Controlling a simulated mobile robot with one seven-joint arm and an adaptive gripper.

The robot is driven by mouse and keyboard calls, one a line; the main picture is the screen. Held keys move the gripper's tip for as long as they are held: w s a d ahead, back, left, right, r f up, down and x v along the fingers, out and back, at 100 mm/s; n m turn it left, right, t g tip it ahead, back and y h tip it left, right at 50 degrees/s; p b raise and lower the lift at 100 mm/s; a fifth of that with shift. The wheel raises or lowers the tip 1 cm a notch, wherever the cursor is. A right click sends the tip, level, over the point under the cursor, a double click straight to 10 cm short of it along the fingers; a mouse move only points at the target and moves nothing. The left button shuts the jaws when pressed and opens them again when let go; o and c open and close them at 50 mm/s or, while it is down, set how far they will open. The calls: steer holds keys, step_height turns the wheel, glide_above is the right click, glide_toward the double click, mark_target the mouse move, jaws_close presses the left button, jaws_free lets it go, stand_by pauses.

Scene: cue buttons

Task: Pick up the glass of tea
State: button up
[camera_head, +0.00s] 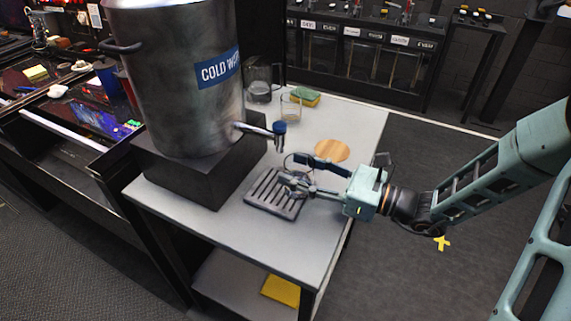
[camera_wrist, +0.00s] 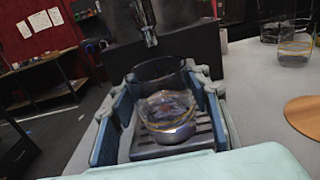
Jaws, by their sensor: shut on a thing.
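A clear glass (camera_wrist: 168,112) with a thin yellowish line around it stands between the fingers of my gripper (camera_wrist: 160,90) in the wrist view. The fingers are shut on it from both sides. It is over the slotted drip tray (camera_wrist: 205,140), below the metal tap (camera_wrist: 150,30); I cannot tell whether it touches the tray. Its contents look pale, and I cannot make out tea. In the head view my gripper (camera_head: 292,172) reaches in from the right over the drip tray (camera_head: 268,200), and the glass is hardly visible there.
A large metal urn (camera_head: 185,85) labelled COLD W... stands on a dark block (camera_head: 185,175). A second glass (camera_head: 290,107), a jug (camera_head: 262,82), a green and yellow sponge (camera_head: 306,96) and a round wooden coaster (camera_head: 332,151) are on the table (camera_head: 360,112). The front of the table is clear.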

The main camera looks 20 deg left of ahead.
steer(key=s+d, duration=0.1)
steer(key=d, duration=1.2)
steer(key=shift+d+p, duration=0.15)
steer(key=shift+p, duration=0.25)
steer(key=shift+s, duration=0.1)
steer(key=shift+d, duration=0.1)
stand_by(0.7)
